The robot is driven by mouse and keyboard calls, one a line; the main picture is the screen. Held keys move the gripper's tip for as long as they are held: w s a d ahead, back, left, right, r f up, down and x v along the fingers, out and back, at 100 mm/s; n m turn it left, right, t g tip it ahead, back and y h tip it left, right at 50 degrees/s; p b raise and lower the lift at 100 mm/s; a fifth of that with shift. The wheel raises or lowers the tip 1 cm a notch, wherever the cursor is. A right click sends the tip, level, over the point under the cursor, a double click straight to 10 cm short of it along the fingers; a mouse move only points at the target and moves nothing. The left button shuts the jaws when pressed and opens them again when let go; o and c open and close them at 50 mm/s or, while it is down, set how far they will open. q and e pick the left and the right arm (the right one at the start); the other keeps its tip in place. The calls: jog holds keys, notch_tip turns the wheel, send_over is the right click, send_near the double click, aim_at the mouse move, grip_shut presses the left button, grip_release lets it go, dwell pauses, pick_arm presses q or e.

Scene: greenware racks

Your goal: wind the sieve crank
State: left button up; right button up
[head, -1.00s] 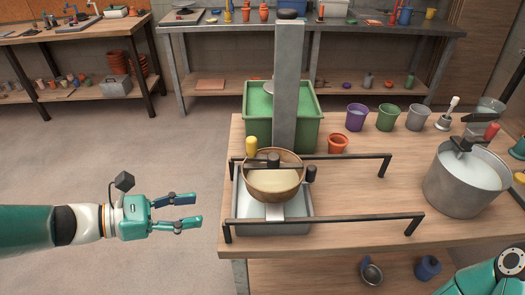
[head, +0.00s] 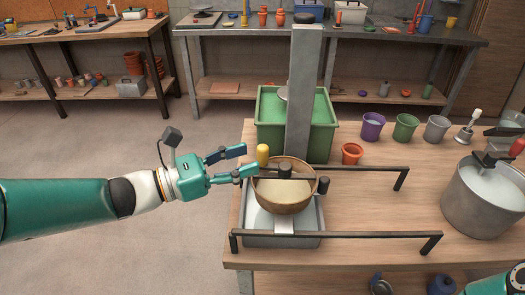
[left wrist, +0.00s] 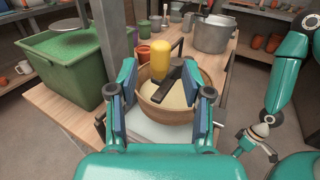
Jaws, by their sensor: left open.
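The sieve (head: 283,207) is a round wooden bowl with a pale mesh. It sits over a grey tray (head: 258,240) between two dark rails. A dark crank bar (head: 296,178) crosses its top, with an upright yellow handle (head: 263,154) at the left end. My left gripper (head: 250,160) is open just left of the handle, its fingers pointing at it. In the left wrist view the yellow handle (left wrist: 160,60) stands beyond and between the open fingers, apparently not touched.
A grey post (head: 304,95) rises just behind the sieve, before a green tub (head: 268,125). Dark rails (head: 340,235) flank the tray. Small pots and a grey bucket (head: 487,205) stand to the right. The floor at left is free.

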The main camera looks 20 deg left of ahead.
aim_at(262, 154)
pick_arm(q)
jog(key=shift+x, duration=2.3)
grip_shut()
